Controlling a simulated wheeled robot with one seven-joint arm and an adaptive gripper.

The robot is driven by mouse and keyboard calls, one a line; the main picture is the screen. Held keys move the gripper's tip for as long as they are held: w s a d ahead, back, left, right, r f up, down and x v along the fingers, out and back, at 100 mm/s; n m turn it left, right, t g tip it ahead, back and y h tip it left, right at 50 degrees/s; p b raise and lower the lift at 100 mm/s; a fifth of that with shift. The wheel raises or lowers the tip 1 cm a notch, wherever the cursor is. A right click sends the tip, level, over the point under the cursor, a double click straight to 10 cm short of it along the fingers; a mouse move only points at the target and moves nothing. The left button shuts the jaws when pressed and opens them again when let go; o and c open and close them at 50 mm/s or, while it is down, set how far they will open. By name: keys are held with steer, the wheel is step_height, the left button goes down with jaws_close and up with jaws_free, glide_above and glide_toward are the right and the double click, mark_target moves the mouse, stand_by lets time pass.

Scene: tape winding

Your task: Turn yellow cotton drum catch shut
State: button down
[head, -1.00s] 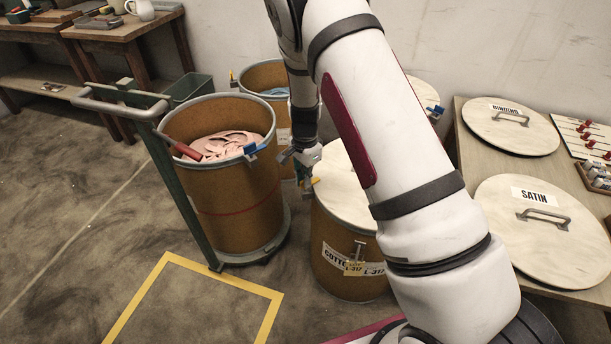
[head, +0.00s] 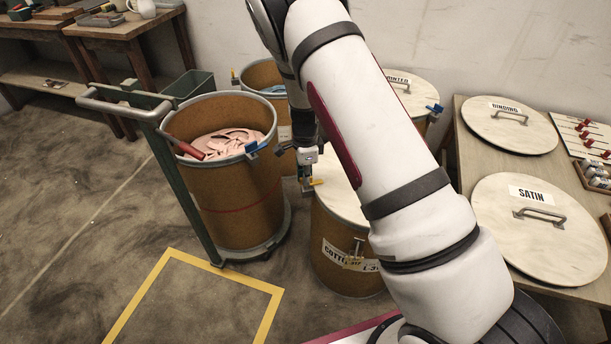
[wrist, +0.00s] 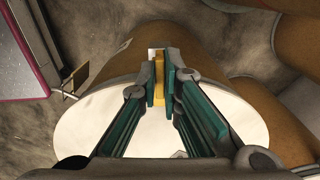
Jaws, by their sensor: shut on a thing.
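The cotton drum (head: 335,262) is a brown fibre drum with a pale lid (head: 340,193) on top. Its front label reads "COTT", partly hidden by a hanging tag. The yellow catch (head: 317,182) sits at the lid's left rim in the head view. In the wrist view the yellow catch (wrist: 159,85) is upright between my gripper's fingertips (wrist: 161,80). My gripper is shut on it at the lid's edge. My arm hides the right part of the drum and lid in the head view.
An open drum of pink fabric (head: 235,185) on a green trolley (head: 180,190) stands close on the left. Another open drum (head: 262,75) and a lidded one (head: 405,85) stand behind. A table with the SATIN lid (head: 500,240) is at right. Taped floor at front left is clear.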

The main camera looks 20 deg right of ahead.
steer(key=c, duration=1.8)
jaws_free()
steer(key=shift+o, duration=0.2)
step_height(320, 180, up, 12)
